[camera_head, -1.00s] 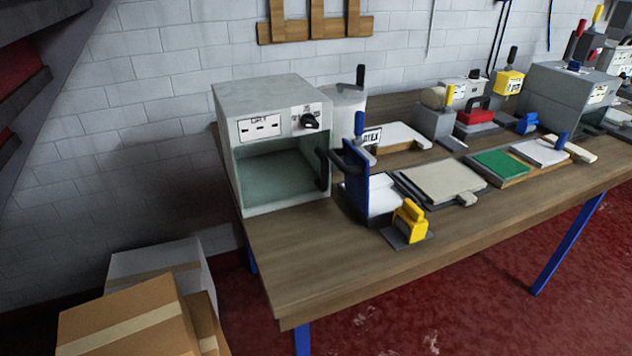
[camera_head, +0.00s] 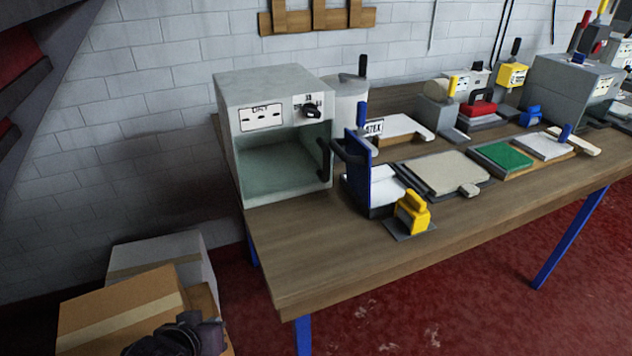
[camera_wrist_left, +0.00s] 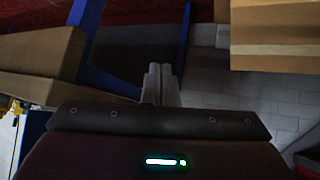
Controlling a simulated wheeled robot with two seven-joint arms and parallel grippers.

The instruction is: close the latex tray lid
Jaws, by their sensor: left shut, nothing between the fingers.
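The latex tray (camera_head: 388,190) stands on the workbench, a low dark tray with white contents. Its blue lid (camera_head: 358,175) stands upright at the tray's left side, open, with a dark handle on it. A "LATEX" label (camera_head: 373,128) shows just behind the lid. Part of my left arm or gripper (camera_head: 180,338) shows low at the bottom left, over the cardboard boxes and well away from the tray. In the left wrist view my left gripper (camera_wrist_left: 160,70) is shut with its fingers together and empty. My right gripper is not in view.
A grey dryer box (camera_head: 275,135) with an open front stands left of the tray. A yellow tool (camera_head: 413,212) sits at the tray's front right. A beige panel (camera_head: 446,171) lies to the right. Cardboard boxes (camera_head: 125,300) stand left of the bench. The bench's front left is clear.

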